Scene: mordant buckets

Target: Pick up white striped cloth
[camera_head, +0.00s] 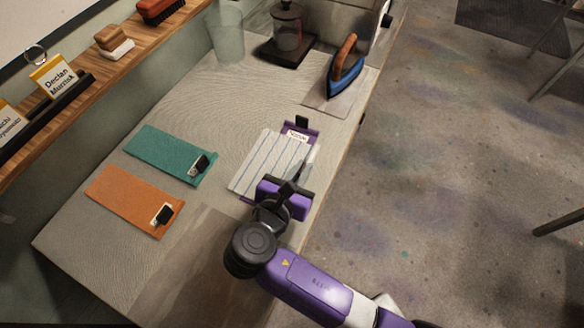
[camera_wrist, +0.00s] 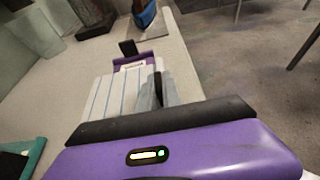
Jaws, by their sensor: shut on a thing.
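The white striped cloth (camera_head: 265,160) lies on the grey table, with thin blue-grey stripes. A purple piece with a white label and black clip (camera_head: 309,128) shows at its far end. My gripper (camera_head: 301,172) is at the cloth's right side, near the table's right edge. It is shut on the cloth's right edge, which rises in a greyish fold at the fingers. In the wrist view, the cloth (camera_wrist: 108,92) lies left of my gripper (camera_wrist: 160,90). The near end of the cloth is partly hidden by my gripper.
A teal cloth (camera_head: 158,150) and an orange cloth (camera_head: 125,198), each with a black clip, lie to the left.

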